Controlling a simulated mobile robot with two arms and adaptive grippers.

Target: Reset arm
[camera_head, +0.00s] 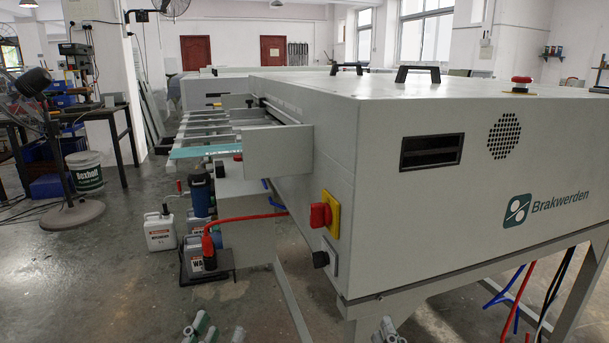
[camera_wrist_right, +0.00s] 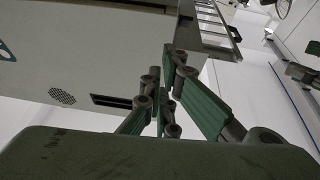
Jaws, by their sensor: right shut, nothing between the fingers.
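My left gripper (camera_head: 214,332) shows at the bottom edge of the head view, left of centre. Its two green-grey fingertips stand apart with nothing between them. My right gripper (camera_head: 388,331) is at the bottom edge, right of centre, with its fingers together. It also shows in the right wrist view (camera_wrist_right: 168,92), where the green fingers are shut and empty. Both arms are mostly below the head view's frame.
The large grey plate processor (camera_head: 400,210) fills the right side, close ahead. Its red and yellow switch (camera_head: 325,214) sticks out from its end. Canisters (camera_head: 160,230) stand under its feed rack. A bucket (camera_head: 85,172) and a fan (camera_head: 72,213) stand left. Floor is clear front left.

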